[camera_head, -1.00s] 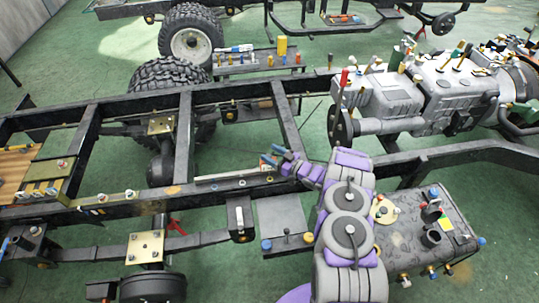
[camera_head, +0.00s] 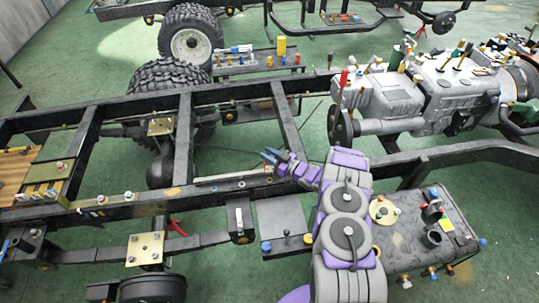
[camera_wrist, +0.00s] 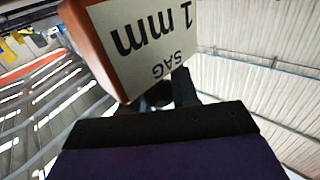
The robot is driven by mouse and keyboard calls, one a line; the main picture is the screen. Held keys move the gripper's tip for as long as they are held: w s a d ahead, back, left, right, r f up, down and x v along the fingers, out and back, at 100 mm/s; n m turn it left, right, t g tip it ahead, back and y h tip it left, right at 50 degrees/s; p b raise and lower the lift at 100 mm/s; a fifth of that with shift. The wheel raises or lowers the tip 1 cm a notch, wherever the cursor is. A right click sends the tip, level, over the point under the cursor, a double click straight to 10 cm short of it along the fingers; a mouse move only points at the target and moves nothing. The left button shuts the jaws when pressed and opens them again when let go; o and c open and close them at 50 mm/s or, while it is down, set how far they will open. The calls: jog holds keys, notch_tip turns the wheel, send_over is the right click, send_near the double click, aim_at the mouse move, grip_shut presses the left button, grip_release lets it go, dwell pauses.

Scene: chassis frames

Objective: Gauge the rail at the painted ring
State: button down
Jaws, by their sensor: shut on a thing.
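My gripper (camera_head: 272,157) is above the near chassis rail (camera_head: 285,183), by its middle, with the arm reaching in from the right. In the wrist view my gripper (camera_wrist: 166,96) is shut on an orange gauge block (camera_wrist: 85,40) with a white label. The label reads "SAG 1 mm" and shows upside down. The block hides most of the fingers. In the head view the block is too small to make out. A small pale ring-like mark (camera_head: 242,184) shows on the rail left of my gripper; I cannot tell whether it is the painted ring.
A pale strip (camera_head: 218,178) lies along the rail to the left. A grey engine (camera_head: 430,95) with upright pegs stands at the back right. A dark tank (camera_head: 415,235) with fittings is at the lower right. A crossmember (camera_head: 286,118) runs behind my gripper.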

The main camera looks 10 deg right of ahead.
jog(key=shift+a+r+p, duration=0.2)
jog(key=shift+a+p, duration=0.4)
jog(key=shift+a, duration=0.25)
jog(key=shift+w+d+f, duration=0.1)
jog(key=shift+d, duration=0.4)
jog(key=c, duration=1.2)
grip_release()
jog(key=shift+a, duration=0.3)
jog(key=shift+c, duration=0.2)
jog(key=o, duration=0.3)
jog(key=shift+a, duration=0.75)
jog(key=shift+o, duration=0.2)
jog(key=shift+d, duration=0.85)
jog(key=p+v, duration=0.2)
jog(key=v, duration=1.4)
jog(key=shift+s+p, duration=0.3)
jog(key=shift+s, duration=0.2)
